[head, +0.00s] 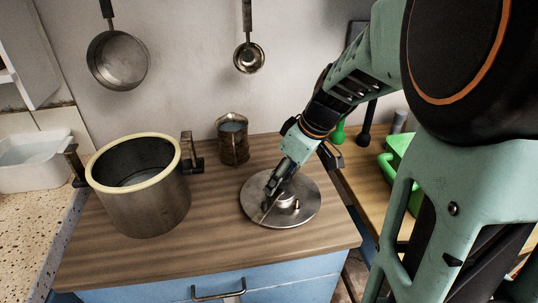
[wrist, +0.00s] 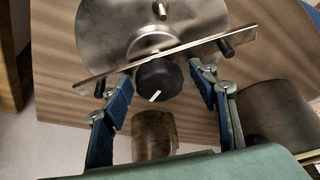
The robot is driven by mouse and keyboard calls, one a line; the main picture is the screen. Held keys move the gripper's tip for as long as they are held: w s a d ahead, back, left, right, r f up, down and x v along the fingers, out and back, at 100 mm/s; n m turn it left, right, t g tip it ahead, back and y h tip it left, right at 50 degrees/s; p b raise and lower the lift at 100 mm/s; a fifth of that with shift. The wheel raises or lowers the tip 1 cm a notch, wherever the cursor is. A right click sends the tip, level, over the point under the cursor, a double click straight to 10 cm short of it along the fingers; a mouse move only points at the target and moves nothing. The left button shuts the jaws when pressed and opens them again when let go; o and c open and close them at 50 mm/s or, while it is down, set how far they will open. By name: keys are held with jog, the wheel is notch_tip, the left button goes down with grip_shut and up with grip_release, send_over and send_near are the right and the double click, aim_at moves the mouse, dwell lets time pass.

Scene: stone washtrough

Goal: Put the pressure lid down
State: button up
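The pressure lid (head: 303,208) is a round, grey metal disc with a crossbar and a dark central knob. It appears to lie flat on the wooden worktop, right of the pot. In the wrist view the lid (wrist: 100,35) fills the top middle, with its black knob (wrist: 158,82) below the bar. My gripper (head: 270,187) reaches down over the lid. In the wrist view my gripper (wrist: 162,74) is open, one finger on each side of the knob, with small gaps visible. The open metal pot (head: 147,207) with a pale rim stands at the left, without a lid.
A brown metal jug (head: 233,140) stands behind, near the wall; it also shows in the wrist view (wrist: 154,135). A white basin (head: 33,160) sits far left. A green container (head: 400,160) is at the right. A pan (head: 118,60) and a ladle (head: 249,57) hang above. The front worktop (head: 225,245) is clear.

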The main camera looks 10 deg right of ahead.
jog(key=p+v, duration=0.6)
jog(key=v, duration=0.6)
jog(key=shift+r, duration=0.15)
